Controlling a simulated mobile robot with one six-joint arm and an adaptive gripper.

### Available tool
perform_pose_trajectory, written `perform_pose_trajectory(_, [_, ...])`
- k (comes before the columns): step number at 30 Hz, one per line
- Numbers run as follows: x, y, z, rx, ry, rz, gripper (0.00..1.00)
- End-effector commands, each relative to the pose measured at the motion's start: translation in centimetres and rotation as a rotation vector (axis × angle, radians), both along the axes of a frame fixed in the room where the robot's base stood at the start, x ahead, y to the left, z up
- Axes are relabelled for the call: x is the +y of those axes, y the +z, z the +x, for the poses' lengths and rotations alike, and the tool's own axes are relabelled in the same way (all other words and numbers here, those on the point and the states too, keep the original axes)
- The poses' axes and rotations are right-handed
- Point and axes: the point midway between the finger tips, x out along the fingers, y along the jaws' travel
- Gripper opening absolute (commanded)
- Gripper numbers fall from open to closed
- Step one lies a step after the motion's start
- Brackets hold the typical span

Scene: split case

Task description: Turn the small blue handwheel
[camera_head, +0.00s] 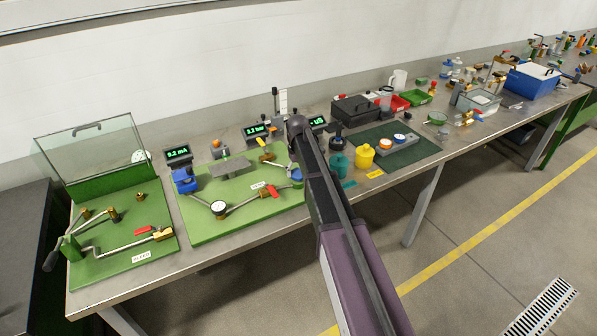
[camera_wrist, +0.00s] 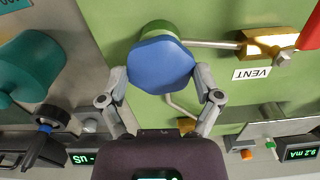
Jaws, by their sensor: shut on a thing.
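The small blue handwheel (camera_wrist: 160,66) fills the middle of the wrist view, on a green round body at the edge of the green panel. It also shows in the head view (camera_head: 297,174), just left of my arm. My gripper (camera_wrist: 160,76) is shut on the handwheel, with one finger at each side of its rim. In the head view my gripper is largely hidden by my arm.
A brass valve (camera_wrist: 262,43) with a "VENT" label and a red lever is beside the wheel on the green panel (camera_head: 215,230). A teal container (camera_head: 338,165) and yellow container (camera_head: 364,157) stand to the right. Meters (camera_head: 178,153) stand behind.

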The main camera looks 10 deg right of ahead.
Motion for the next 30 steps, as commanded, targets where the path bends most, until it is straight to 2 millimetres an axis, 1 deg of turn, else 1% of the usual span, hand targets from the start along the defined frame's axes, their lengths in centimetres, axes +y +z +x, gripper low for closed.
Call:
perform_pose_trajectory(18, [0.0,-0.02,-0.01,0.0,0.58,-0.001,0.35])
perform_pose_trajectory(24, [0.0,-0.01,-0.01,0.0,0.732,-0.001,0.35])
perform_pose_trajectory(30, [0.0,-0.01,-0.01,0.001,0.829,-0.001,0.35])
